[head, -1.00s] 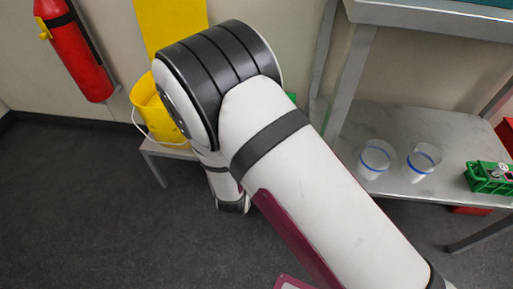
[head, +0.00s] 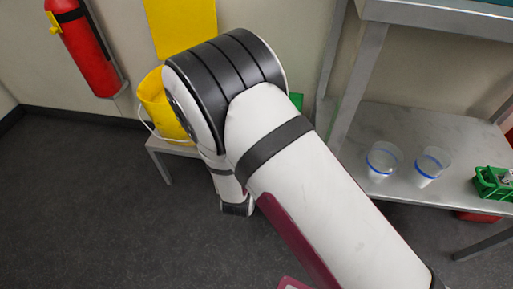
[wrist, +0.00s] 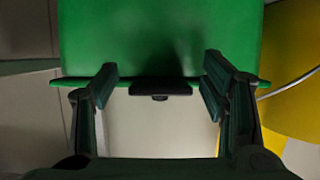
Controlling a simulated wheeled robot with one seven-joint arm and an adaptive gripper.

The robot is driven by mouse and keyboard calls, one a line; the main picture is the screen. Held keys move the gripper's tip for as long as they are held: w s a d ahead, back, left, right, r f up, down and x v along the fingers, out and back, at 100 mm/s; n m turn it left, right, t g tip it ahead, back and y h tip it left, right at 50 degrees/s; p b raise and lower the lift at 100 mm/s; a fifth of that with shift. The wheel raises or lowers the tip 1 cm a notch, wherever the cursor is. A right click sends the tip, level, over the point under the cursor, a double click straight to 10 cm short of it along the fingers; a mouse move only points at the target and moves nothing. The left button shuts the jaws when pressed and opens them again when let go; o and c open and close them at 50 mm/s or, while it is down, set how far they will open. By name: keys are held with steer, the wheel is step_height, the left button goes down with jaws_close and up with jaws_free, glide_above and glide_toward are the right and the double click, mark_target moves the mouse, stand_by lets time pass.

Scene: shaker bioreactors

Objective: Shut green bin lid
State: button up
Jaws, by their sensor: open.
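A green panel with a straight edge, which looks like the green bin lid (wrist: 160,40), fills the upper middle of the wrist view. A small black handle or latch (wrist: 160,88) sits at the middle of its lower edge. My gripper (wrist: 160,72) is open, with one finger on each side of the black piece and nothing held between them. The fingertips overlap the green edge in the picture; I cannot tell whether they touch it. In the head view only a small green patch (head: 296,101) shows behind my arm, and my gripper is hidden there.
A yellow bucket (head: 162,108) stands on a low stand left of my arm; yellow also shows at the right of the wrist view. A metal bench shelf (head: 385,112) at right holds two clear cups (head: 382,160) and a green rack (head: 493,184). The floor at left is clear.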

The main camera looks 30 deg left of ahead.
steer(key=v, duration=1.2)
steer(key=shift+s+f, duration=0.1)
steer(key=shift+s, duration=0.05)
